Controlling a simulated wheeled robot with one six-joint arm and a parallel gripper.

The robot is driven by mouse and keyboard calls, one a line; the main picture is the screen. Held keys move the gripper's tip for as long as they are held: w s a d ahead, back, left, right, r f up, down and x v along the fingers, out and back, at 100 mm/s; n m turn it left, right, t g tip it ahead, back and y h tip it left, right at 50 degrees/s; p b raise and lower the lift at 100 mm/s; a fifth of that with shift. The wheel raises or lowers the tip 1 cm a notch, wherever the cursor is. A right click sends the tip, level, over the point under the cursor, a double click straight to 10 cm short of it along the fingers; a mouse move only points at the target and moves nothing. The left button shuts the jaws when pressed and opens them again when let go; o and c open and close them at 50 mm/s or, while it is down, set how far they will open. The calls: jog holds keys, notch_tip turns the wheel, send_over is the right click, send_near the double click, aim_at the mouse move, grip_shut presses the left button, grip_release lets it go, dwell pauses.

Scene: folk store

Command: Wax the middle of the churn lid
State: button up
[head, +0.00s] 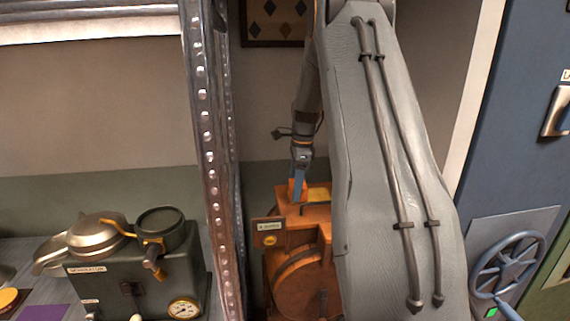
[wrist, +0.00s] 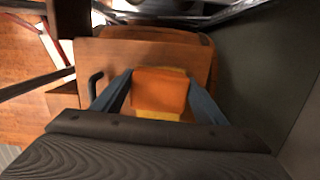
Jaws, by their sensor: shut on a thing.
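The churn (head: 298,280) is an orange-brown wooden machine with a round drum, low in the middle of the head view. Yellow shows at the block's near edge. I cannot tell whether the block touches the lid. My arm hides the churn's right side.
A metal post (head: 207,150) with rivets stands left of the churn. A green-grey machine with a gauge (head: 184,307) sits on the left counter. A blue cabinet with a handwheel (head: 507,267) stands at the right. A wall (wrist: 262,75) is close on the right in the wrist view.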

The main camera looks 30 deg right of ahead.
jog(key=shift+w+a, duration=0.2)
jog(key=shift+a, duration=0.4)
jog(key=shift+w+a, duration=0.2)
jog(key=shift+a, duration=0.4)
jog(key=shift+w+a+r+p, duration=0.15)
jog(key=shift+a+p, duration=0.05)
jog(key=shift+p, duration=0.1)
notch_tip(320, 180, up, 8)
jog(key=p, duration=0.2)
jog(key=shift+p, duration=0.3)
jog(key=shift+d, duration=0.1)
